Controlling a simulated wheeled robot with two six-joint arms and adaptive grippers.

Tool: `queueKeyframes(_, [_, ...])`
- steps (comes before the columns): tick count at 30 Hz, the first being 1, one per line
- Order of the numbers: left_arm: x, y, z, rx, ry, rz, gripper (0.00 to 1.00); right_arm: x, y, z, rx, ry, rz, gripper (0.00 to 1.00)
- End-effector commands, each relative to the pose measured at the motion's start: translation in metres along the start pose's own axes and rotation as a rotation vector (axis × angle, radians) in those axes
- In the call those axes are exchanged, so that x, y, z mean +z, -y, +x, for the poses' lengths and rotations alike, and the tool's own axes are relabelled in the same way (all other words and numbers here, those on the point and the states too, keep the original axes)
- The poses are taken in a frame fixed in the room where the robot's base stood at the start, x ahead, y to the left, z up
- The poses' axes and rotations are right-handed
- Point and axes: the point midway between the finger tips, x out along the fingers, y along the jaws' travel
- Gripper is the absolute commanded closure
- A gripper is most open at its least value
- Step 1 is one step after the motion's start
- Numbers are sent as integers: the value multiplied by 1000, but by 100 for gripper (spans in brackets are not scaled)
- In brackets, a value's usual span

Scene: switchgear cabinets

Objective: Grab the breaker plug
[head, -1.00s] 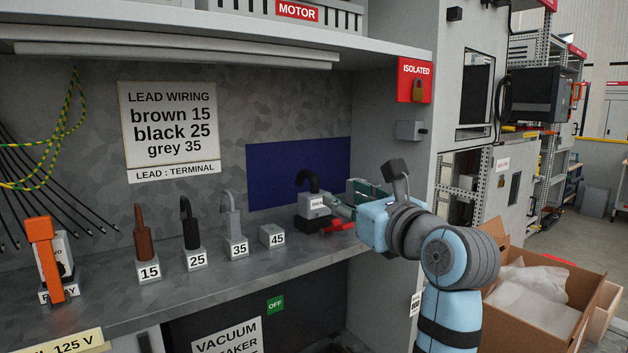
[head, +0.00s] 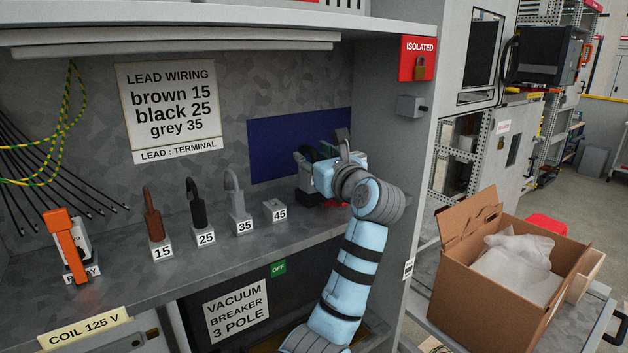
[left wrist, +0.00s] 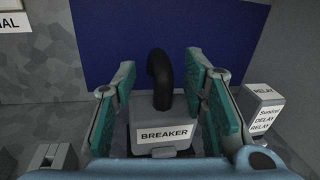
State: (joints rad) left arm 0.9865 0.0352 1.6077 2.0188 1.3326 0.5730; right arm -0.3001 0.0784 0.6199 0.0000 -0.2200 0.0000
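The breaker plug (left wrist: 146,111) is a grey block with a white BREAKER label and a thick black cable (left wrist: 160,78) arching from its top. It stands upright in front of the blue panel. My left gripper (left wrist: 160,70) is open, with its teal fingers on either side of the plug. A gap shows on each side, and I cannot see contact. In the head view my left gripper (head: 322,172) is over the shelf's right end and hides most of the plug. My right gripper is not in view.
Plugs marked 15 (head: 154,222), 25 (head: 197,210) and 35 (head: 237,205) and an empty 45 block (head: 275,211) stand left on the shelf. A block labelled RELAY (left wrist: 264,108) is close right of the gripper. The cabinet side wall (head: 385,165) bounds the right.

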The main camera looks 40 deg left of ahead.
Motion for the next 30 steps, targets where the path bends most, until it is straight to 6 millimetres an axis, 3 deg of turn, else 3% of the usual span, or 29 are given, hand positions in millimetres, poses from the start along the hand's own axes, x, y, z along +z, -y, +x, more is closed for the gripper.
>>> queueKeyframes(1, [0, 0, 0, 0, 0, 0, 70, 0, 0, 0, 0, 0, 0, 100])
queueKeyframes(7, [0, 0, 0, 0, 0, 0, 100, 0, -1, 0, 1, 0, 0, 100])
queueKeyframes(23, [2, 0, -1, 0, 2, -1, 100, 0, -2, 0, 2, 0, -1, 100])
queueKeyframes(30, [22, 2, -1, -1, 5, -4, 100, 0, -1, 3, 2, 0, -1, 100])
